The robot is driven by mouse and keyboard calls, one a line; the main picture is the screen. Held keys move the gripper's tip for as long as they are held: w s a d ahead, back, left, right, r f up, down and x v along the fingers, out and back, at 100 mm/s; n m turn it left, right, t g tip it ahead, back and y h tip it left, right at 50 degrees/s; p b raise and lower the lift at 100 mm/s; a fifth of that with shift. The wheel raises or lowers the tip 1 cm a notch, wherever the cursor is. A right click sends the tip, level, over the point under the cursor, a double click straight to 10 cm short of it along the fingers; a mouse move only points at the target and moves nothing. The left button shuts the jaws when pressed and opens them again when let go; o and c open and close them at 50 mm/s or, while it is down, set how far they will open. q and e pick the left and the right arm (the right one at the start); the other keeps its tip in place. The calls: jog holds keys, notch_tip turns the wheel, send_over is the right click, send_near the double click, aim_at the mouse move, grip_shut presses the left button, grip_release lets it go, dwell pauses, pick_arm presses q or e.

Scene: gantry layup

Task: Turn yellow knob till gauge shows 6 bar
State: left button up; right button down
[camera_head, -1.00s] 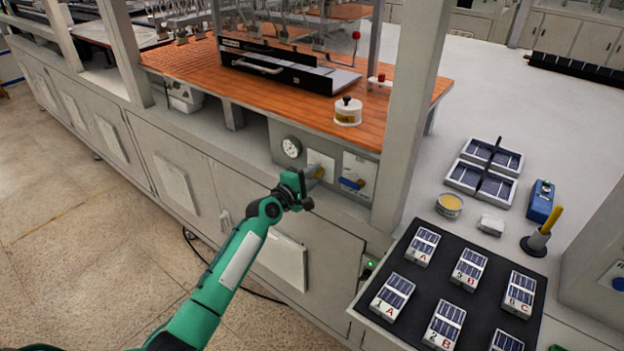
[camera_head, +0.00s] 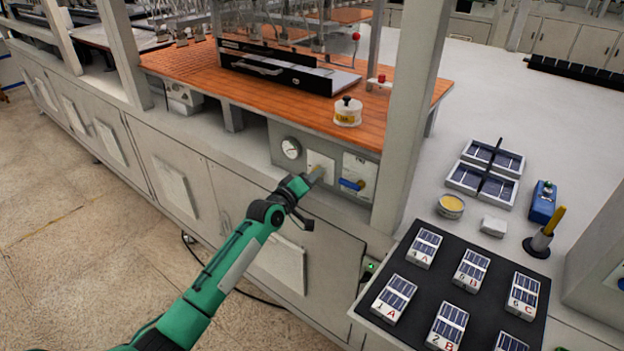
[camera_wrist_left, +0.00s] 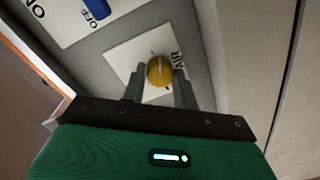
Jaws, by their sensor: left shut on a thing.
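The yellow knob (camera_wrist_left: 160,70) sits on a white plate marked AIR in the left wrist view. My left gripper (camera_wrist_left: 160,82) has its two grey fingers on either side of the knob and is shut on it. In the head view my left gripper (camera_head: 318,174) reaches the panel and hides the knob. The round white gauge (camera_head: 291,148) is on the grey panel to the left of the knob plate; its needle is too small to read. My right gripper is not in view.
A blue valve handle (camera_head: 352,184) with an ON/OFF plate is right of the knob; it also shows in the wrist view (camera_wrist_left: 97,8). A black tray (camera_head: 408,268) of labelled solar-cell blocks lies at right. A grey post (camera_head: 408,120) stands right of the panel.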

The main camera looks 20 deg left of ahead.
pick_arm(q)
jog(key=shift+f, duration=0.15)
dwell(0.4)
jog(key=o, duration=1)
jog(key=shift+c, duration=0.2)
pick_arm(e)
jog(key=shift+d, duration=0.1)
pick_arm(q)
jog(key=b+v, duration=0.1)
jog(key=v, duration=1.3)
jog(key=shift+b, duration=0.4)
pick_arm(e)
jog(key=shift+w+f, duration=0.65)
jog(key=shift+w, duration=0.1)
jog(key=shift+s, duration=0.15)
